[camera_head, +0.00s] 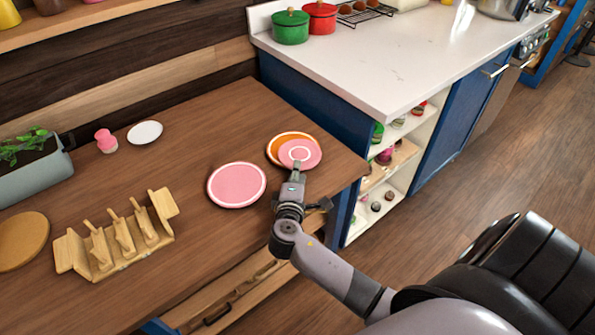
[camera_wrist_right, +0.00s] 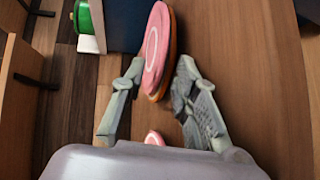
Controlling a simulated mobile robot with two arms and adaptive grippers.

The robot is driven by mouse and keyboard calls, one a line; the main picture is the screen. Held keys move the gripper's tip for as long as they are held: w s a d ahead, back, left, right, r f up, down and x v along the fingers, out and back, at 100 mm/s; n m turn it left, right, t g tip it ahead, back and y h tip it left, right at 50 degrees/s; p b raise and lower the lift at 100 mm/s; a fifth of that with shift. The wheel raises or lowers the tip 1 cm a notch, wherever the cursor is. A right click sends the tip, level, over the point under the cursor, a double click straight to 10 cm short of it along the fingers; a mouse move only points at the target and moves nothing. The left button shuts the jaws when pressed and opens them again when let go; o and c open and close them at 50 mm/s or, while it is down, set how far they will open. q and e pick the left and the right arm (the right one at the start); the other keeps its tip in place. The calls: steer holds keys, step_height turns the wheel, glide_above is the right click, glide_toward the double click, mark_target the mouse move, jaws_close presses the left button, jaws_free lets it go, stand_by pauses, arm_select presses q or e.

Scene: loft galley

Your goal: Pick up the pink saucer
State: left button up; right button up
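The pink saucer (camera_head: 303,148), with a white ring, lies on an orange plate (camera_head: 275,147) near the right end of the wooden table. In the right wrist view the saucer (camera_wrist_right: 153,55) shows ahead, its near end between my fingertips in the picture. The orange plate (camera_wrist_right: 172,62) shows along its right side. My right gripper (camera_head: 297,168) is at the saucer's near edge; in the wrist view its fingers (camera_wrist_right: 160,75) stand apart with a gap. I cannot tell whether they touch the saucer. My left gripper is not in view.
A larger pink plate (camera_head: 237,185) lies left of my right gripper. A wooden rack (camera_head: 118,240), white saucer (camera_head: 145,132) and pink shaker-like item (camera_head: 105,141) stand further left. The white counter (camera_head: 385,60) with pots rises behind. A small pink patch (camera_wrist_right: 154,138) near my palm is unclear.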

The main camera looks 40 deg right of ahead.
steer(key=shift+w+d+f, duration=0.15)
steer(key=shift+w+d, duration=0.3)
steer(key=shift+w, duration=0.05)
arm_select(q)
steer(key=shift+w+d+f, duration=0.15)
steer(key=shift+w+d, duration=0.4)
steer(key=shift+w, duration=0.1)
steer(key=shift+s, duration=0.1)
arm_select(e)
steer(key=shift+c, duration=0.8)
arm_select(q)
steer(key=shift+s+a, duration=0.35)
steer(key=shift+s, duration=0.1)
arm_select(e)
steer(key=shift+c, duration=0.3)
jaws_close()
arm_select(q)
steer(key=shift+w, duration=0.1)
